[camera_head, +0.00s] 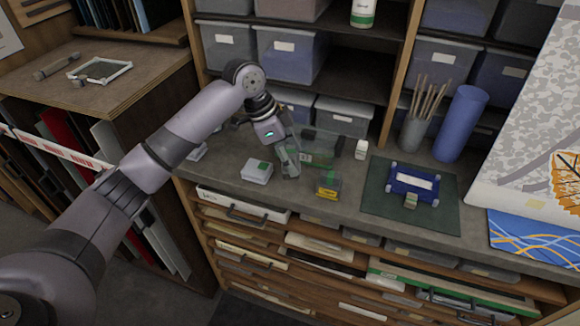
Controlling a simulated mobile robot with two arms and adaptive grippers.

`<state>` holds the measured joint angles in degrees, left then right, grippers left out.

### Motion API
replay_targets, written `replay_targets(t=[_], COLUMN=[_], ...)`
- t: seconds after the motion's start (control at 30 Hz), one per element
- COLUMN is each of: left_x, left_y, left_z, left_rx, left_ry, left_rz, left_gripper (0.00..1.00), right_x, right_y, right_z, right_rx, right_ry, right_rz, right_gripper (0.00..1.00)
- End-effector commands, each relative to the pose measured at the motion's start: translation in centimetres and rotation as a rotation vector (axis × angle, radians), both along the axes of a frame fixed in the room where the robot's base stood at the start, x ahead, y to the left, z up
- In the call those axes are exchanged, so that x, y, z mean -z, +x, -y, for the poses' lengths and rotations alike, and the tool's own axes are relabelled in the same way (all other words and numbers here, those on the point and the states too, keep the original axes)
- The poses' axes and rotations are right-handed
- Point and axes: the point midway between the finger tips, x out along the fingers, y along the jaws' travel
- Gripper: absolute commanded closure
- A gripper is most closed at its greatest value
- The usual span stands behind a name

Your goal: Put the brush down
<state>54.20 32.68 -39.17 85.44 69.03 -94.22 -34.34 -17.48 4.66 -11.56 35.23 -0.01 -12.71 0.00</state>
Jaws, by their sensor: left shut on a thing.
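My left gripper (284,160) reaches down from the left over the worktop, at the left end of a see-through greenish box (318,150). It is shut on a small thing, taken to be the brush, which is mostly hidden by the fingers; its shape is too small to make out. I cannot tell whether it touches the worktop. My right gripper is not in view.
Right are a dark green mat (378,208) with a blue frame (413,183), a grey cup of sticks (412,134) and a blue cylinder (460,124). Shelves rise behind.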

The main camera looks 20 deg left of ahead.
Motion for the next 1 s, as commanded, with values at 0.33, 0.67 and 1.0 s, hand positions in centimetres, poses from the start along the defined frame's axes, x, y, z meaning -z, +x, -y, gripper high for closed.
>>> replay_targets(t=[0.33,0.67,1.0], left_x=[4.0,5.1,5.4], left_y=[0.0,0.0,0.0], left_z=[0.0,0.0,0.0], left_rx=[-0.002,0.0,0.0], left_ry=[0.0,0.0,0.0], left_rz=[-0.003,0.002,0.001], left_gripper=[0.68,0.68,0.33], right_x=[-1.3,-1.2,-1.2], right_y=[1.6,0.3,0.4], right_z=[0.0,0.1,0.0], right_rx=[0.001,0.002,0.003], right_ry=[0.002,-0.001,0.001], right_rz=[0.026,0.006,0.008], right_gripper=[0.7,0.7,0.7])
